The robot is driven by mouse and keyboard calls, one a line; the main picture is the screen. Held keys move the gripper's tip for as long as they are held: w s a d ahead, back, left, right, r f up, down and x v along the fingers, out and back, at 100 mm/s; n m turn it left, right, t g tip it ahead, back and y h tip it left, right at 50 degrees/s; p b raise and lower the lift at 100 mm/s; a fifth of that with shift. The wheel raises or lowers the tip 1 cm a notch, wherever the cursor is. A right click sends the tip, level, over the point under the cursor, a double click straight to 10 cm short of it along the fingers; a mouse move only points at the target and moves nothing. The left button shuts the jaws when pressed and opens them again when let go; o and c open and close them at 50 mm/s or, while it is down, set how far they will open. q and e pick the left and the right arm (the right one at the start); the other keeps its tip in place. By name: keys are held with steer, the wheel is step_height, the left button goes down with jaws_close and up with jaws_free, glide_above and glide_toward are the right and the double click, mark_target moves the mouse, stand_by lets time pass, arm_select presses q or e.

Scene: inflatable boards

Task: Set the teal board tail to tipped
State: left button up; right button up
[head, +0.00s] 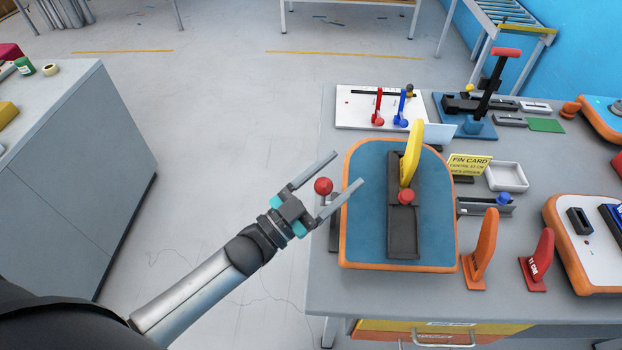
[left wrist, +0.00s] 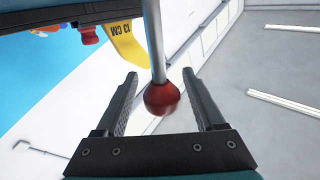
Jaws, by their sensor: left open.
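The teal board (head: 365,180) with an orange rim lies on the grey worktable. It carries a dark grey fin box (head: 403,235) with a yellow fin (head: 411,155) and a red knob (head: 405,196). A red ball knob (head: 323,186) on a metal rod stands just past the board's left edge. My left gripper (head: 326,178) is open, its fingers on either side of that red ball. In the left wrist view the ball (left wrist: 162,98) hangs on its rod (left wrist: 153,40) between the fingers, with gaps visible. The rod's base is hidden. My right gripper is not in view.
A white panel (head: 345,108) with red and blue levers lies behind the board. An orange fin (head: 482,250) and a red fin (head: 539,262) stand to its right, near another white board (head: 575,255). Open floor (head: 220,120) lies left of the table.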

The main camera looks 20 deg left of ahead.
arm_select(q)
steer(key=b+v, duration=0.1)
steer(key=v, duration=1.4)
steer(key=shift+s+a, duration=0.1)
steer(key=s+a+f+n+g+y+b, duration=0.25)
steer(key=f+y, duration=0.25)
steer(key=f, duration=1)
steer(key=s+a+f+n+g+y+b, duration=0.1)
steer(key=a+f+n+g+y, duration=0.25)
steer(key=f, duration=1.25)
steer(key=s+d+f+g+y+b, duration=0.1)
steer(key=s+d+f+g, duration=0.1)
steer(key=s+f+g, duration=0.3)
steer(key=s+d+f+n+g+y+b, duration=0.1)
steer(key=s+f+g, duration=0.5)
steer(key=s+f, duration=0.7)
steer(key=s+d+b, duration=0.1)
steer(key=s, duration=0.2)
steer(key=shift+d+f, duration=0.2)
steer(key=shift+d, duration=0.2)
